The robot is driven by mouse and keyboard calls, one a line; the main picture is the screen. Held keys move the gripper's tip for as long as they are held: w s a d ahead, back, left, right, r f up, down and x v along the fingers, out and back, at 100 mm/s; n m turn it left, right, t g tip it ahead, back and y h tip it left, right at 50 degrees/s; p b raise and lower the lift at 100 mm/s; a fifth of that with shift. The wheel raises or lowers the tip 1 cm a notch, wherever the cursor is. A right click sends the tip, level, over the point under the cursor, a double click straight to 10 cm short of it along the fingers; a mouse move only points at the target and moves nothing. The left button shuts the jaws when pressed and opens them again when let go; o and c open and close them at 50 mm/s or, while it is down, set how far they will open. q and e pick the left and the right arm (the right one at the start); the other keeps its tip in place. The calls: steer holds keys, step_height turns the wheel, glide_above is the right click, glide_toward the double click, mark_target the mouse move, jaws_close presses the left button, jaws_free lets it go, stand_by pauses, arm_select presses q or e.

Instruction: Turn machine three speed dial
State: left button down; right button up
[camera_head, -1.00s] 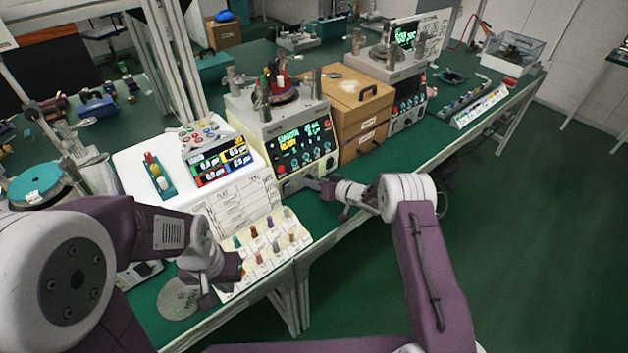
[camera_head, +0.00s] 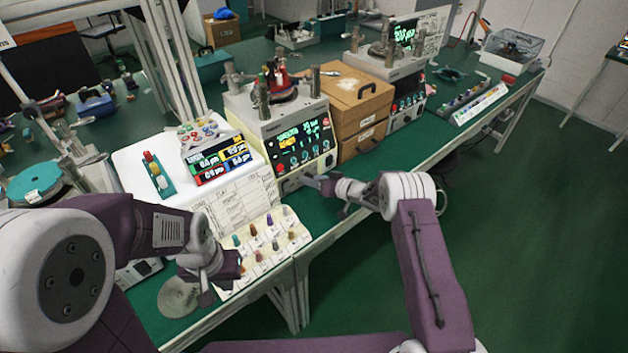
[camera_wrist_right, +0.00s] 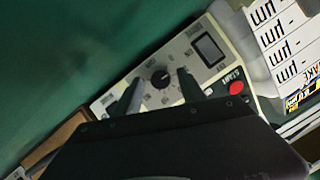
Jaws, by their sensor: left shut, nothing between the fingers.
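A black round speed dial (camera_wrist_right: 160,77) with a pale pointer mark sits on a light control panel (camera_wrist_right: 110,99) in the right wrist view. My right gripper (camera_wrist_right: 160,88) is open, with its fingertips on either side of the dial. Whether they touch it I cannot tell. In the head view my right gripper (camera_head: 313,181) is low at the front of a white machine (camera_head: 262,117) with a lit screen, and the dial is too small to make out. My left gripper (camera_head: 222,280) is shut and empty beside the card of coloured pegs.
A wooden drawer box (camera_head: 362,95) stands right of the machine. A tray of coloured pegs (camera_head: 262,245) lies at the table's front edge. Open floor lies at right.

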steer(key=v, duration=0.6)
steer(key=shift+d, duration=0.2)
steer(key=s+d+b, duration=0.1)
steer(key=b, duration=0.2)
steer(key=shift+s+d, duration=0.15)
steer(key=shift+s, duration=0.1)
steer(key=shift+s+d+r+b, duration=0.15)
steer(key=shift+s+r+b, duration=0.1)
steer(key=shift+r+b, duration=0.1)
steer(key=shift+r, duration=0.15)
